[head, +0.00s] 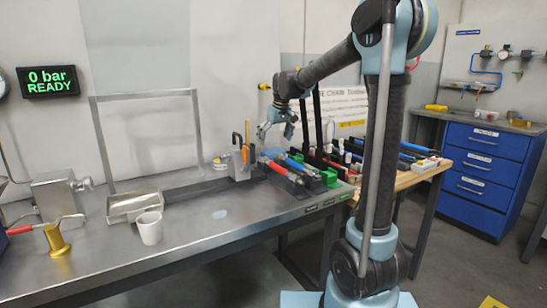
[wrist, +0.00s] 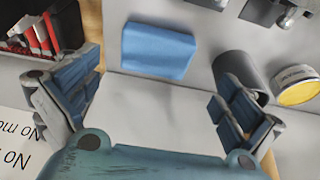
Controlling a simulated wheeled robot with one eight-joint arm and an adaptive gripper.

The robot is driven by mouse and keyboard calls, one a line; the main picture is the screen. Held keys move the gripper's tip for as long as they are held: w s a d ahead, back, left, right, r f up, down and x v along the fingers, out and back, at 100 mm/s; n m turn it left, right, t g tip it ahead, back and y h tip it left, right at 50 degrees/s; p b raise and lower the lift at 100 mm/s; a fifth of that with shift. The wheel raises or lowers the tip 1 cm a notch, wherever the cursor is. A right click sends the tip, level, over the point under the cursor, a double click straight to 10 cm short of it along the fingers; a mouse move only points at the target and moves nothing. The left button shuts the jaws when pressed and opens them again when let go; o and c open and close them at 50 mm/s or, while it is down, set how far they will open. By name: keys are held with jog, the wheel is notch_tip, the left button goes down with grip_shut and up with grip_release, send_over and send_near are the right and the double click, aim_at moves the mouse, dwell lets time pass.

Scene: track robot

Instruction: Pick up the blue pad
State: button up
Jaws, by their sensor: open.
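The blue pad (wrist: 157,48) shows in the wrist view as a flat, roughly rectangular piece lying on a pale grey surface. It is at the upper middle, beyond the gap between my fingers, and nothing touches it. I cannot make it out clearly in the head view. My gripper (wrist: 155,90) is open, with one blue-padded finger on each side of the wrist view and nothing between them. In the head view my gripper (head: 276,127) hangs above the back of the bench, near the tool holder.
In the head view, a tool holder (head: 243,161) stands on the metal bench (head: 250,218).

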aim_at(273, 150)
jog(key=x, duration=0.3)
jog(key=shift+w+d+f, duration=0.15)
jog(key=shift+w+d, duration=0.05)
jog(key=shift+w, duration=0.15)
jog(key=shift+x, duration=0.8)
jog(key=shift+s, duration=0.1)
jog(key=c, duration=0.9)
